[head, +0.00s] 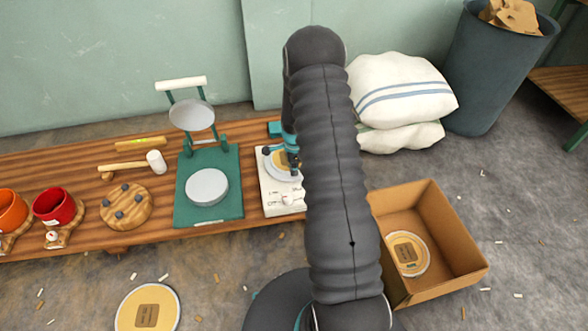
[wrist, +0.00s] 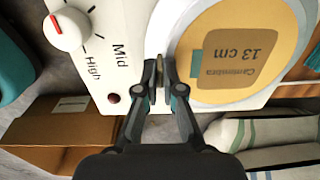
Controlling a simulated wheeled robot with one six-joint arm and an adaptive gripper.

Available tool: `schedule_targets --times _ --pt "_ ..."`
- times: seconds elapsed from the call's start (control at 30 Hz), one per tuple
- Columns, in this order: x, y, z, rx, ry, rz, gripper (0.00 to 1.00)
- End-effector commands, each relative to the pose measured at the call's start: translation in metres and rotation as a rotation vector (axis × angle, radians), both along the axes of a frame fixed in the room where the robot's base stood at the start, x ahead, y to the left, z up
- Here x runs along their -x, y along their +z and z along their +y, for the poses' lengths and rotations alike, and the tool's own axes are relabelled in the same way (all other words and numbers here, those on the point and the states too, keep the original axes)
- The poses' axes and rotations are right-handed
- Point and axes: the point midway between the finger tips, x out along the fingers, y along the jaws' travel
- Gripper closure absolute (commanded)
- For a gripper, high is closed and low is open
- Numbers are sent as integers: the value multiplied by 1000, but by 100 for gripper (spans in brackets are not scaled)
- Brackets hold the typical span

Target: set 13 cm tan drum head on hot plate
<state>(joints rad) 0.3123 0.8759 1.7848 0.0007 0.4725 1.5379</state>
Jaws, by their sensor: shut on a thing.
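The tan 13 cm drum head (wrist: 236,50) is a disc with a pale rim and a brown printed label reading 13 cm. My gripper (wrist: 162,84) is shut on its rim in the wrist view. In the head view the drum head (head: 279,163) lies over the round plate of the white hot plate (head: 284,198), partly hidden by my gripper (head: 292,160) and arm. The hot plate's panel (wrist: 90,60) shows a red-marked knob and Mid and High marks. I cannot tell whether the drum head touches the plate.
A green press (head: 208,212) stands left of the hot plate on the wooden bench. A mallet (head: 156,162), a round wooden block (head: 126,206) and red cup (head: 54,206) are farther left. A cardboard box (head: 462,243) holds another drum head (head: 408,254). One more drum head (head: 148,290) lies on the floor.

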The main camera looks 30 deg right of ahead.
Motion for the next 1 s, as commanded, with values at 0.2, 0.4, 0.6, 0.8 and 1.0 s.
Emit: schedule_targets --times 0.2,0.4,0.6,0.8,1.0 --pt "0 0 0 0 0 0 100" --pt "0 -3 0 0 0 0 100" --pt "0 -5 0 0 0 0 100" --pt "0 -5 0 0 0 0 100" --pt "0 -5 0 0 0 0 64"
